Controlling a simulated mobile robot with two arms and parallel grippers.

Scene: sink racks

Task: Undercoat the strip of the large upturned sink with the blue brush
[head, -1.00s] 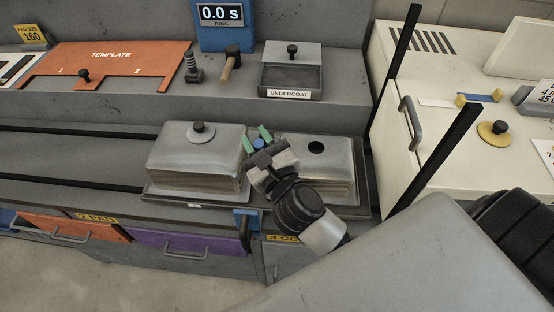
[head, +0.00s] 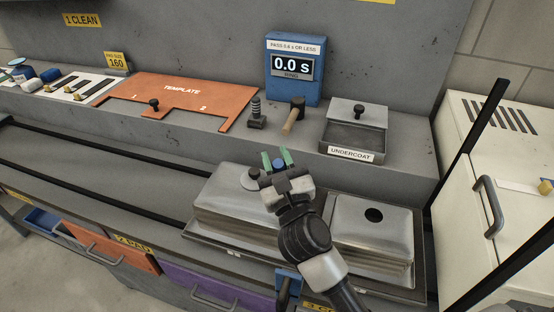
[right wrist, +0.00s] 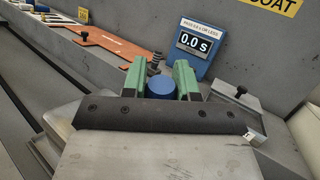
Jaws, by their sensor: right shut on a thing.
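My right gripper (head: 280,158) has green fingers and is shut on the blue brush (head: 279,164). Only its round blue end shows, also between the fingers in the right wrist view (right wrist: 160,88); its bristles are hidden. The gripper is over the right back part of the large upturned sink (head: 232,205), a grey metal basin with a round dark-topped piece on it. I cannot tell whether the brush touches the sink. The strip cannot be made out. The undercoat tray (head: 350,156) stands on the back ledge to the right. My left gripper is out of view.
A smaller upturned sink (head: 365,222) with a dark hole is beside the large one. On the ledge are an orange template (head: 185,94), a bolt-like tool (head: 256,116), a hammer (head: 293,115) and a blue timer (head: 292,95) reading 0.0 s. A white cabinet (head: 500,190) stands right.

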